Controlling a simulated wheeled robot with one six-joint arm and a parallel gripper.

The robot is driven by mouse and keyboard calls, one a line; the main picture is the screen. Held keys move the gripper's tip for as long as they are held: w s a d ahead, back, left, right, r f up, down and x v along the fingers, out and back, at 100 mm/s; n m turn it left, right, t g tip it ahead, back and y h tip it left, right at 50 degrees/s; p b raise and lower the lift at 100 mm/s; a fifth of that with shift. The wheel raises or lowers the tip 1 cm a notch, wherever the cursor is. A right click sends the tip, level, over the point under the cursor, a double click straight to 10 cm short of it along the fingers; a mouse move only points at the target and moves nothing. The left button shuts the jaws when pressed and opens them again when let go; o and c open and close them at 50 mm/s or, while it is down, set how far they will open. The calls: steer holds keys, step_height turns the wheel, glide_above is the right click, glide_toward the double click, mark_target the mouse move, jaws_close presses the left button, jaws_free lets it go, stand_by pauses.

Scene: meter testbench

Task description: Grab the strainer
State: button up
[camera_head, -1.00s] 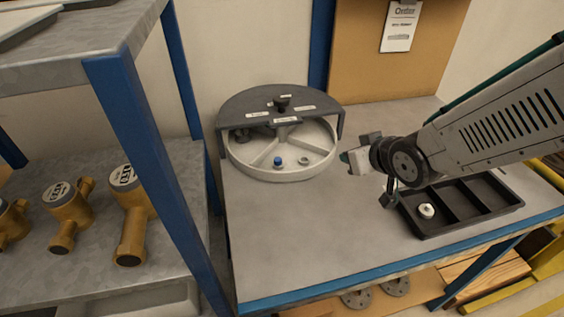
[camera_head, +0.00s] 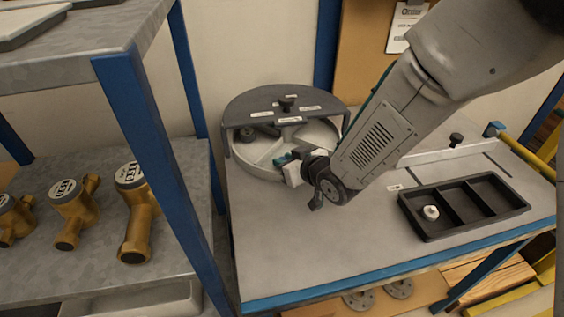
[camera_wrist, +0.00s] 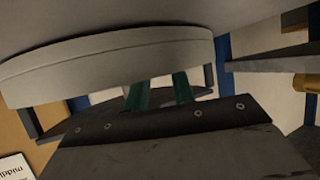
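I cannot make out for sure which thing is the strainer. A round pale tray with compartments (camera_head: 256,168) stands on the bench, its back half under a dark half-round cover (camera_head: 262,103). A dark round part (camera_head: 247,134) lies in its left compartment. A small white part (camera_head: 431,212) sits in the left compartment of a black tray (camera_head: 447,233). My gripper (camera_head: 281,159) is over the front of the round tray and hides that part of it. In the wrist view its two green fingers (camera_wrist: 160,94) are apart, with nothing visible between them.
A blue shelf post (camera_head: 150,160) stands left of the bench, with yellow-brown meter bodies (camera_head: 134,215) on the shelf beyond it. The bench front (camera_head: 300,260) is clear. A rail with a black knob (camera_head: 455,140) lies at the right.

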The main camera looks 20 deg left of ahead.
steer(key=shift+w+a, duration=0.15)
jaws_close()
steer(key=shift+r, duration=0.1)
